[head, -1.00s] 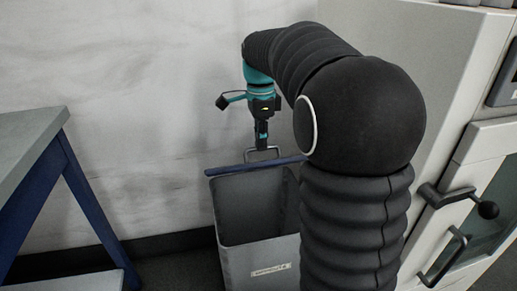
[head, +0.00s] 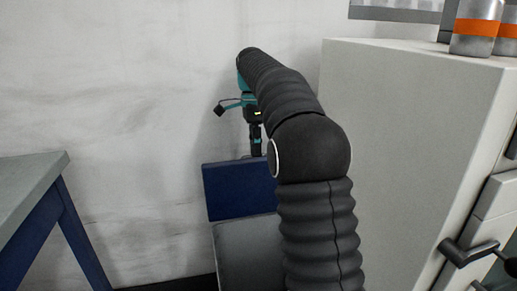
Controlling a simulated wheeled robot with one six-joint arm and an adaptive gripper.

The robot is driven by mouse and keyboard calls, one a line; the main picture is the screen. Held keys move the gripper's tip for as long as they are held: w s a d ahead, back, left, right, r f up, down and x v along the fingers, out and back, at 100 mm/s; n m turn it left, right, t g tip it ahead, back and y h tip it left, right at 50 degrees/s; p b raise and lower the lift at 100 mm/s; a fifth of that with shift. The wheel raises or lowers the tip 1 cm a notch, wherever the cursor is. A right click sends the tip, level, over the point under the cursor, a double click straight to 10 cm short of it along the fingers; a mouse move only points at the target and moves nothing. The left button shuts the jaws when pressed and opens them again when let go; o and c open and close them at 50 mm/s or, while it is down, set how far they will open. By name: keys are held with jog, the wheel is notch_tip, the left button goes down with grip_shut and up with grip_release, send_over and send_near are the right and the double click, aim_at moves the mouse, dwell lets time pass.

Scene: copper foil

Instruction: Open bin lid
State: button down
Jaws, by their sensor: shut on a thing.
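The bin lid (head: 238,190) is a dark blue panel. In the head view it is tilted up, with its broad face toward me, above the grey bin (head: 243,255). My gripper (head: 256,153) points down at the lid's upper edge and is shut on the lid at its handle. The handle itself is hidden in this view. The right part of the lid and bin is covered by my arm. The bin's lower part is out of frame.
A table (head: 30,190) with a grey top and blue legs stands at the left. A large pale cabinet (head: 420,140) with dark handles stands close on the right, with orange-banded canisters (head: 476,25) on top. A pale wall (head: 120,80) is behind the bin.

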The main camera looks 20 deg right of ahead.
jog(key=shift+w+f, duration=0.2)
jog(key=shift+f, duration=0.25)
jog(key=shift+w+f, duration=0.2)
jog(key=shift+f, duration=0.25)
jog(key=c, duration=1.5)
grip_release()
jog(key=shift+c, duration=0.2)
jog(key=o, duration=0.7)
jog(key=shift+w+f+g, duration=0.3)
jog(key=shift+w+f, duration=0.35)
jog(key=shift+o, duration=0.9)
jog(key=shift+s+r, duration=0.15)
jog(key=shift+r, duration=0.05)
jog(key=shift+s+r, duration=0.3)
jog(key=shift+r, duration=0.1)
jog(key=c, duration=0.5)
jog(key=shift+c, duration=0.2)
jog(key=shift+s, duration=0.1)
